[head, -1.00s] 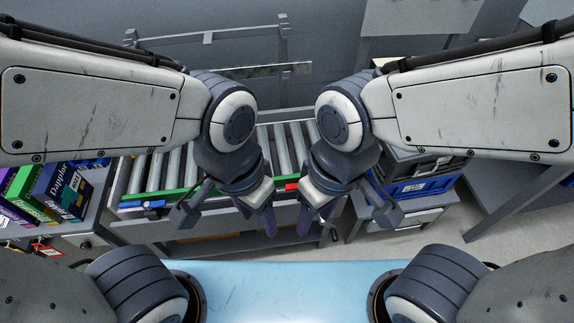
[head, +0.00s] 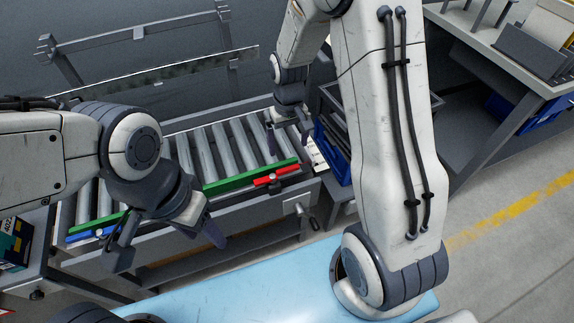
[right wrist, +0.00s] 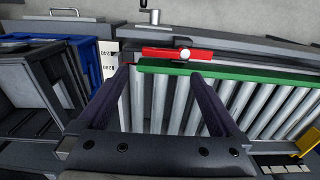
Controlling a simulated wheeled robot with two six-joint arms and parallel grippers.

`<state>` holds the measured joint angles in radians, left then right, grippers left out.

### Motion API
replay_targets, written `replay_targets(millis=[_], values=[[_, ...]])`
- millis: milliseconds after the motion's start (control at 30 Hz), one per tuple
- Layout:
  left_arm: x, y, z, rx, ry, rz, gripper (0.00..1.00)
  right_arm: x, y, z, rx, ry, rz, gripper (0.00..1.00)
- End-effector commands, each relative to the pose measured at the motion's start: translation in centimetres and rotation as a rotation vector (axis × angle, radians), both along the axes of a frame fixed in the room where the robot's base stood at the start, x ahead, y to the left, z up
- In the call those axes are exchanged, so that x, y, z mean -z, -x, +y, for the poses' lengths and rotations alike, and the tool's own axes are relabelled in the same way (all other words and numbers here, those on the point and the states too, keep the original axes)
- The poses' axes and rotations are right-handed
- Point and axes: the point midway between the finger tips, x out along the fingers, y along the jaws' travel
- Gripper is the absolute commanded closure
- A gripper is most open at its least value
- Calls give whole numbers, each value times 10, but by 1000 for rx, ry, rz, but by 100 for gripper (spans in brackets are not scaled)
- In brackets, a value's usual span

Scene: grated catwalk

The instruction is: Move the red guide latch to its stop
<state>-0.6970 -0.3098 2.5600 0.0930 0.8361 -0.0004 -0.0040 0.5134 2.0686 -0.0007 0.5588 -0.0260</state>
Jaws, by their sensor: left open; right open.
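The red guide latch (head: 277,175) is a flat red bar on the front rail of the roller conveyor, near its right end, beside the green guide strip (head: 235,182). In the right wrist view the latch (right wrist: 165,53) shows a pale round knob, and the green strip (right wrist: 230,72) runs below it. My right gripper (head: 289,138) is open above the conveyor's right end. In its wrist view the fingertips (right wrist: 162,76) are spread, with the latch beyond them and nothing between them. My left gripper (head: 167,240) is open and empty in front of the conveyor's left part.
A blue piece (head: 92,233) sits on the front rail at left. A crank handle (head: 305,214) sticks out at the front right. Blue and dark crates (right wrist: 85,65) stand beside the conveyor's right end. A grey rail frame (head: 140,40) stands behind.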

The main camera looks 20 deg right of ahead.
Motion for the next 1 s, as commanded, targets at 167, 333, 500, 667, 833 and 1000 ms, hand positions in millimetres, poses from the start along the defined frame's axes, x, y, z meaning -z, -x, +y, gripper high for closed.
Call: replay_targets(millis=[167,333,500,667,833,1000], values=[[3,0,0,0,0,0,45,30,1,1,-2,0,6,0],[5,0,0,0,0,0,45,62,1,2,-3,0,6,0],[7,0,0,0,0,0,45,86,1,2,-4,0,4,0],[7,0,0,0,0,0,45,96,1,2,-4,0,2,0],[7,0,0,0,0,0,45,98,1,2,-4,0,1,0],[7,0,0,0,0,0,45,97,1,2,-4,0,1,19]])
